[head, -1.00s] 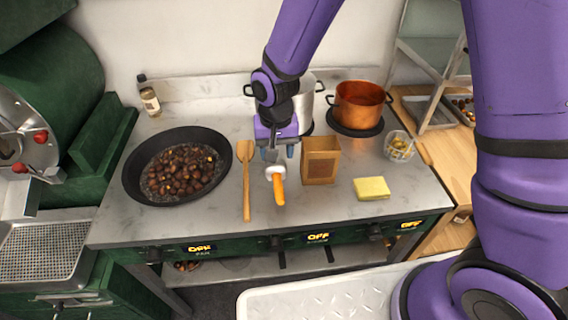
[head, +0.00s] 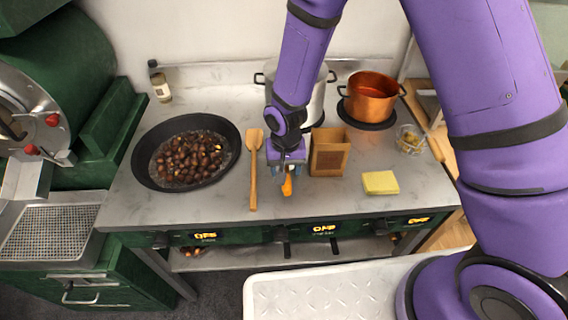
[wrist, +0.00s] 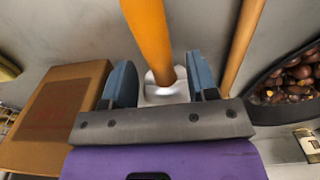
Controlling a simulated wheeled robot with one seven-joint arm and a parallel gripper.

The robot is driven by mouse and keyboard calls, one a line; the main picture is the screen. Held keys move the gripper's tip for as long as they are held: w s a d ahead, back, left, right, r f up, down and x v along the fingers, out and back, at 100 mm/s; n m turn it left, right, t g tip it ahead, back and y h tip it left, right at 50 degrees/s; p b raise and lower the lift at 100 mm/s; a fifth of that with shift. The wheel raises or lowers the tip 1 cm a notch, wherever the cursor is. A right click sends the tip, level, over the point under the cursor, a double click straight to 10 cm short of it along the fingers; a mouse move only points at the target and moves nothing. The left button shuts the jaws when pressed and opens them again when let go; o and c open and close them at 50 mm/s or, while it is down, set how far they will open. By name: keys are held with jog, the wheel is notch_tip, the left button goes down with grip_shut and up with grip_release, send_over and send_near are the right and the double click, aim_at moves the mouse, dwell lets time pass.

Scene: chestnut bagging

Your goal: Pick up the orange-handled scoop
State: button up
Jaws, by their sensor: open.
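The orange-handled scoop (head: 287,187) lies on the steel counter, its handle pointing to the counter's front edge. In the wrist view its orange handle (wrist: 148,40) rises between my two blue fingers, and its white scoop part (wrist: 165,90) shows between them. My gripper (head: 283,175) is directly over the scoop, pointing down. It also shows in the wrist view (wrist: 160,85), open, with a finger on each side of the scoop and gaps beside it. The gripper hides most of the scoop's head in the head view.
A pan (head: 140,150) of chestnuts is further left. A yellow sponge (head: 380,183) lies right. Pots stand behind.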

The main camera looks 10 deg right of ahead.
jog(key=shift+f, duration=1)
grip_shut()
jog(key=shift+r, duration=0.2)
jog(key=shift+r, duration=0.6)
notch_tip(320, 180, up, 2)
jog(key=s+r, duration=0.1)
jog(key=s, duration=1.5)
jog(key=shift+a+r, duration=0.25)
jog(key=shift+a, duration=0.15)
